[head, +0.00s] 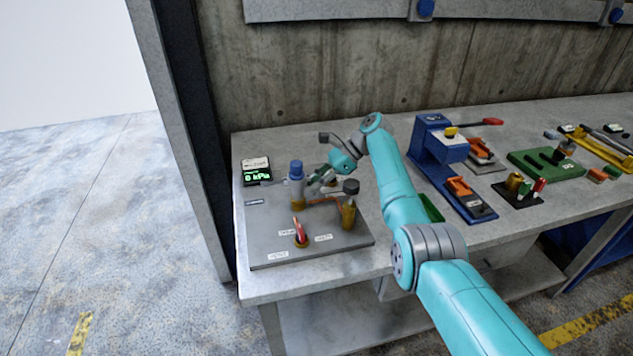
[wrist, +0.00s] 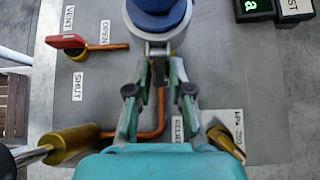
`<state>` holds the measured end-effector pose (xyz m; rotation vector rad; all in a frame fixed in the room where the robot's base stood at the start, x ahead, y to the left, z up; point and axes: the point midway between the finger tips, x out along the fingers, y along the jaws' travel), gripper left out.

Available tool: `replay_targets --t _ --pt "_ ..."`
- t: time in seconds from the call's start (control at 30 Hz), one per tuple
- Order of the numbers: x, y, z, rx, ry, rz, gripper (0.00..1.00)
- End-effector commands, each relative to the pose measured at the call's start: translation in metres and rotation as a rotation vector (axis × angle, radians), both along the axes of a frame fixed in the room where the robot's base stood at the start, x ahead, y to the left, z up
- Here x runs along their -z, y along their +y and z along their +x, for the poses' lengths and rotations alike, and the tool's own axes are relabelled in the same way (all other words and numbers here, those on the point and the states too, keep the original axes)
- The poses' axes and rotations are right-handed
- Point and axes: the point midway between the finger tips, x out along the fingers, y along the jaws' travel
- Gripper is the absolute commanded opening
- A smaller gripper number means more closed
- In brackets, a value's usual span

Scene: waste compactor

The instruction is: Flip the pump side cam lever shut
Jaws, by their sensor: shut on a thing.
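The blue-topped coupling (head: 296,172) stands upright on the grey plate, and its round blue top also shows in the wrist view (wrist: 156,12). A small grey cam lever (wrist: 158,52) sticks out from its near side. My gripper (wrist: 159,70) has its two green-grey fingers closed around the outer part of this lever, next to the coupling. In the head view my gripper (head: 318,182) is right beside the coupling, and the lever is mostly hidden by the fingers. How far the lever is swung is hard to tell.
A blue fixture (head: 436,140) stands on the bench to the right. The plate's front is mostly clear.

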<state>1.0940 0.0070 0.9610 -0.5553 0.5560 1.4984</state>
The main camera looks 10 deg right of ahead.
Motion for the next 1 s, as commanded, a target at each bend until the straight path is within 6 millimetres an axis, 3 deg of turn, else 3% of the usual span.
replay_targets --t 0.63,0.67,0.7,0.73,1.0 --pt "-0.0001 0.0018 0.0006 -0.001 -0.002 0.054 0.00" --pt "-0.0001 0.0018 0.0006 -0.001 -0.002 0.054 0.23" --pt "-0.0001 0.0018 0.0006 -0.001 -0.002 0.054 0.33" --pt "-0.0001 0.0018 0.0005 -0.001 -0.002 0.053 0.36" --pt "0.0005 0.0012 0.0002 -0.001 -0.001 0.052 0.36"
